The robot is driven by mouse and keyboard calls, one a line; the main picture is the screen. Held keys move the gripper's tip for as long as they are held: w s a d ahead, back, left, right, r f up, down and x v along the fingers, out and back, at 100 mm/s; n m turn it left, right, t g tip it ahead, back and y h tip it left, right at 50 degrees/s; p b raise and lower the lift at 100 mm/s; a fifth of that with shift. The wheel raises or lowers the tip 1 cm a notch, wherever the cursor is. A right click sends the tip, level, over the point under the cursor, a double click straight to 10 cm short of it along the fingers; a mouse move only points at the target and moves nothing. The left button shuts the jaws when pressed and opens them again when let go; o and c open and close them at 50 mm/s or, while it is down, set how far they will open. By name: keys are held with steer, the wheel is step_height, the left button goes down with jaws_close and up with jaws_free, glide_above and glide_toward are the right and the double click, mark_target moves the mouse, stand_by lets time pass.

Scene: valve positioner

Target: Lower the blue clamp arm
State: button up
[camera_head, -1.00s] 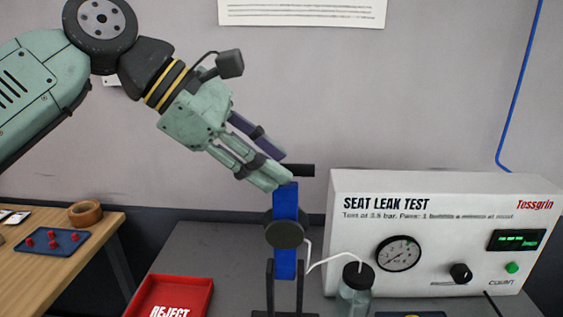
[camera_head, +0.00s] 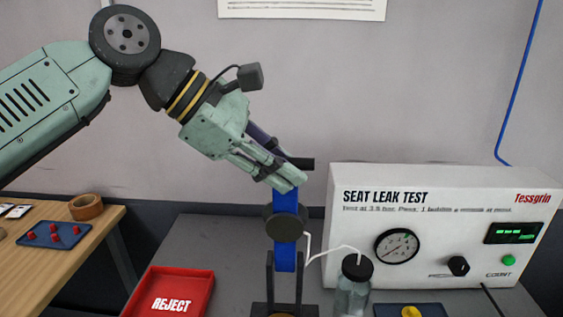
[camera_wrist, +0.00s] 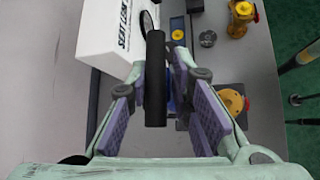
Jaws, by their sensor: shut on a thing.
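The blue clamp arm (camera_head: 285,258) stands upright in its dark bracket, with a dark round disc (camera_head: 285,222) partway up and a black bar handle (camera_head: 303,163) across its top. My gripper (camera_head: 291,178) reaches down from the upper left and is shut at the top of the clamp arm. In the wrist view my gripper (camera_wrist: 165,85) has its purple pads on either side of the black bar (camera_wrist: 155,80). A bit of the blue arm (camera_wrist: 172,88) shows behind the bar. The exact contact is partly hidden by the fingers.
The white seat leak test box (camera_head: 430,230) stands close on the right, with a lidded glass jar (camera_head: 354,287) and tube before it. A red REJECT tray (camera_head: 172,288) lies at front left. A wooden table (camera_head: 85,240) with a blue tray (camera_head: 54,234) is further left.

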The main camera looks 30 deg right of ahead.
steer(key=shift+w+r, duration=0.2)
steer(key=shift+r, duration=0.05)
jaws_close()
